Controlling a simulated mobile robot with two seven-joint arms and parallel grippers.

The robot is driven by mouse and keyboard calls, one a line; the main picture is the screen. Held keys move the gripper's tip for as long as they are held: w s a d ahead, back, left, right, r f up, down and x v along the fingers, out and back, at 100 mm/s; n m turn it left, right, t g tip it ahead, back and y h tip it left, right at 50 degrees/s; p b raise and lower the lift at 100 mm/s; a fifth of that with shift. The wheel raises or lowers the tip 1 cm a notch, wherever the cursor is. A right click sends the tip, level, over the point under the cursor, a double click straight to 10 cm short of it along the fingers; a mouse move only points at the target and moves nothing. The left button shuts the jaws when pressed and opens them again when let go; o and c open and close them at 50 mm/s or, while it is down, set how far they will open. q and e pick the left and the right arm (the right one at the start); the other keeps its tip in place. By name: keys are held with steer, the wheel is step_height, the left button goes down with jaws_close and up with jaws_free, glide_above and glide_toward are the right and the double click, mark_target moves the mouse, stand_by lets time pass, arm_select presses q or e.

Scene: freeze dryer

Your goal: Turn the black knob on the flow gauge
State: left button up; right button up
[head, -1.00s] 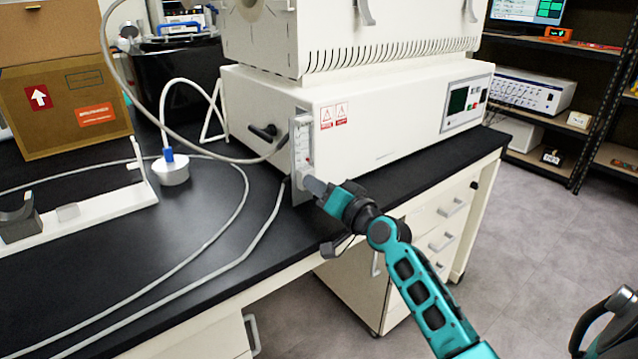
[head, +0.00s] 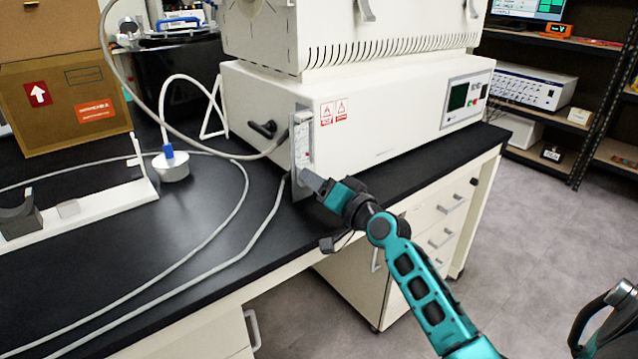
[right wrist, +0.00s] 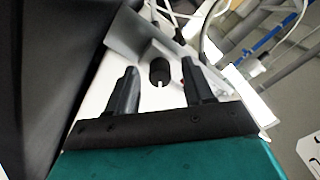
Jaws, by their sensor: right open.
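The flow gauge (head: 302,140) is a narrow upright panel on the front left corner of the white freeze dryer. Its black knob (right wrist: 160,70) shows in the right wrist view, a dark round knob with a white mark, between and just beyond my right fingers. In the head view the knob is hidden behind my gripper. My right gripper (head: 309,181) is at the lower end of the gauge; in the right wrist view its two dark fingers (right wrist: 160,88) are apart, one on each side of the knob, with nothing gripped.
The white freeze dryer (head: 390,120) stands on a black-topped bench (head: 215,215). A black handle (head: 263,129) and a grey hose lie left of the gauge. A cardboard box (head: 65,100) and a white stand (head: 85,208) are at the left.

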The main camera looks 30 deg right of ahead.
arm_select(q)
steer(key=shift+d, duration=0.1)
arm_select(e)
steer(key=s+d, duration=0.1)
steer(key=s, duration=1.2)
stand_by(0.4)
arm_select(q)
steer(key=s+a+r+y+p, duration=0.1)
steer(key=a+r+p, duration=0.2)
steer(key=p, duration=0.6)
step_height(320, 180, up, 2)
steer(key=shift+s+r+p, duration=0.25)
steer(key=shift+s+p, duration=0.05)
steer(key=shift+p, duration=0.1)
arm_select(e)
steer(key=s+a+f+n+g, duration=0.3)
steer(key=s+a+f+n, duration=0.2)
steer(key=a, duration=0.4)
steer(key=s+a+f+n+g, duration=0.4)
steer(key=s+a+f+n, duration=0.1)
steer(key=s+a+f, duration=0.3)
steer(key=shift+a+f+y, duration=0.4)
steer(key=shift+a+f, duration=0.3)
steer(key=shift+a, duration=0.1)
arm_select(q)
steer(key=shift+s, duration=0.1)
arm_select(e)
steer(key=shift+w, duration=0.1)
arm_select(q)
steer(key=shift+d, duration=0.1)
